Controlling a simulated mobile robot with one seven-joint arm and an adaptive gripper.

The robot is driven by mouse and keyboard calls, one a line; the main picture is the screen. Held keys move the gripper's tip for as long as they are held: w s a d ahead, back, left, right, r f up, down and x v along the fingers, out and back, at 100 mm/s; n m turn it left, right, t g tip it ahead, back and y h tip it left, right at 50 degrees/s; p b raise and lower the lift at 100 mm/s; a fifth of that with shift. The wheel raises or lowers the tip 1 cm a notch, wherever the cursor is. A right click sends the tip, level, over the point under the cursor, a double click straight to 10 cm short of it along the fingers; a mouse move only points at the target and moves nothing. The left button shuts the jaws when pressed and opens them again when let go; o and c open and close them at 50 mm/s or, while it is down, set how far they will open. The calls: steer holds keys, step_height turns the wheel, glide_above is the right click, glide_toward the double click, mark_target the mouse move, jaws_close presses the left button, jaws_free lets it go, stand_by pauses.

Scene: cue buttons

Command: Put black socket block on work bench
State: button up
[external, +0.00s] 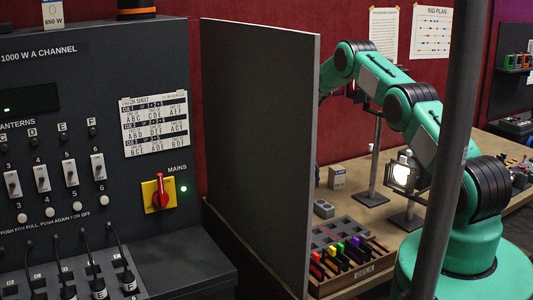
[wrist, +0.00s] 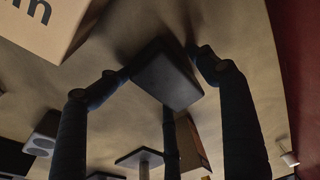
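A black block (wrist: 167,78), which looks like the black socket block, sits between the fingertips of my gripper (wrist: 158,66) in the wrist view. The dark fingers bend inward on its left and right sides and appear to touch it. Its sockets do not show from this side. The tan work bench (wrist: 245,30) is behind the block; how far the block is from the bench top is hard to tell. In the external view the bench (external: 413,218) runs along the red wall, and the grey panel hides my gripper and the block.
A lamp carton (wrist: 45,22) is close at upper left in the wrist view. A grey block (wrist: 42,144) and a stand base (wrist: 140,156) are nearby. In the external view a tray (external: 347,285) of coloured pieces and a lit lamp (external: 402,172) stand on the bench.

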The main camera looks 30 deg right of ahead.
steer(key=shift+r, duration=0.2)
stand_by(0.5)
steer(key=shift+r+p, duration=0.45)
steer(key=shift+p, duration=0.2)
step_height(320, 180, up, 12)
steer(key=a+b, duration=0.1)
steer(key=b, duration=0.1)
steer(key=shift+a+f, duration=0.2)
steer(key=shift+a, duration=0.2)
